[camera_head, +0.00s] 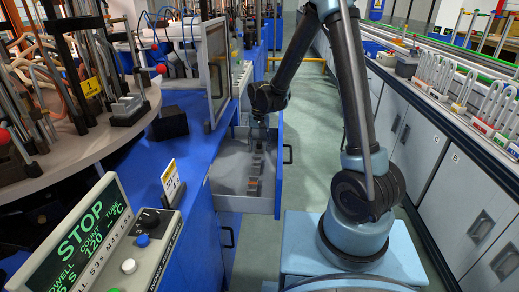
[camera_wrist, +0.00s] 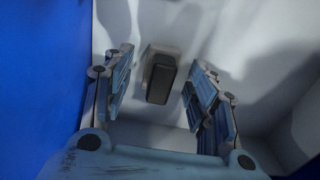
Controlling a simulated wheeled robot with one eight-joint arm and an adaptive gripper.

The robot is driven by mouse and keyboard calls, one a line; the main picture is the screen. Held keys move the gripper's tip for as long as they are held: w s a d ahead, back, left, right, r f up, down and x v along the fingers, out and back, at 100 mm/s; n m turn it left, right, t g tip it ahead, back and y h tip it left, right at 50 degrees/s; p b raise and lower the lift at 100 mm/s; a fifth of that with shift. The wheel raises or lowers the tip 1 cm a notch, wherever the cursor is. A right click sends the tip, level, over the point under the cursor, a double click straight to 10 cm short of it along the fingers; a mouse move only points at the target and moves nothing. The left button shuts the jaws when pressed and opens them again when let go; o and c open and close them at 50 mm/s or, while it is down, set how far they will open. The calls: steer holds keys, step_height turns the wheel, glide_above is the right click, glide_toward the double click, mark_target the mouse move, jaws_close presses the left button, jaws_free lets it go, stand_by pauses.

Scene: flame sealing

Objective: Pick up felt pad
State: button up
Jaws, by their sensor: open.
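A dark rounded block (camera_wrist: 160,82) on a lighter grey base lies on the pale drawer floor, near the centre of the wrist view. It looks like the felt pad, but its material is too dim to tell. My gripper (camera_wrist: 160,72) is open. Its two blue-grey fingers stand left and right of the block with a gap on each side, touching nothing that I can see. In the head view my gripper (camera_head: 259,133) points down over the open drawer (camera_head: 225,190).
The drawer's walls surround my gripper closely; a blue surface (camera_wrist: 40,70) fills the left of the wrist view. A framed clear panel (camera_head: 217,70) stands left of the arm. A control box (camera_head: 110,240) reading STOP is at the front left. The aisle floor (camera_head: 304,130) is clear.

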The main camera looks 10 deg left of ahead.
mark_target(259, 141)
steer(key=shift+f, duration=0.2)
steer(key=c, duration=1.1)
steer(key=shift+r, duration=0.1)
step_height(259, 141, up, 10)
steer(key=shift+f, duration=0.1)
steer(key=o, duration=0.4)
steer(key=c, duration=0.3)
